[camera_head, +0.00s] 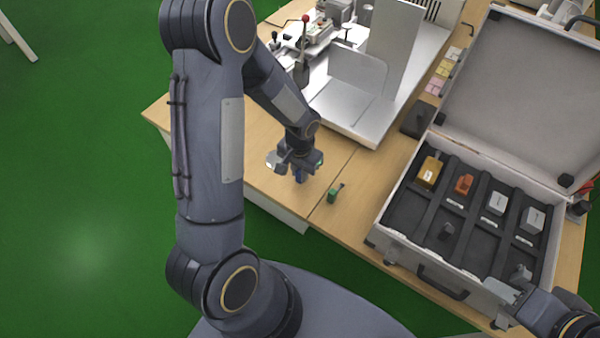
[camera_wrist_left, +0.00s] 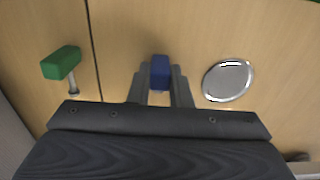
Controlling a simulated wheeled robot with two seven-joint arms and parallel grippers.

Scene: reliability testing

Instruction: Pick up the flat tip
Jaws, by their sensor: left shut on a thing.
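My left gripper (camera_head: 299,174) is low over the wooden table, left of the case. In the left wrist view, its two fingers (camera_wrist_left: 161,88) are shut on a small blue piece (camera_wrist_left: 160,71), which shows between the fingertips. The blue piece also shows under the gripper in the head view (camera_head: 299,177). A green piece with a short metal shaft (camera_wrist_left: 62,63) lies apart to the left in the wrist view; in the head view it is to the right of the gripper (camera_head: 333,195). I cannot tell which piece is the flat tip. My right gripper (camera_head: 514,283) is by the case's front right corner.
An open case (camera_head: 392,240) with dark compartments holds orange, red and grey-white blocks. A silver disc (camera_wrist_left: 228,81) lies right of the blue piece in the wrist view. A white fixture (camera_head: 345,120) with a lever stands behind. A narrow seam crosses the table.

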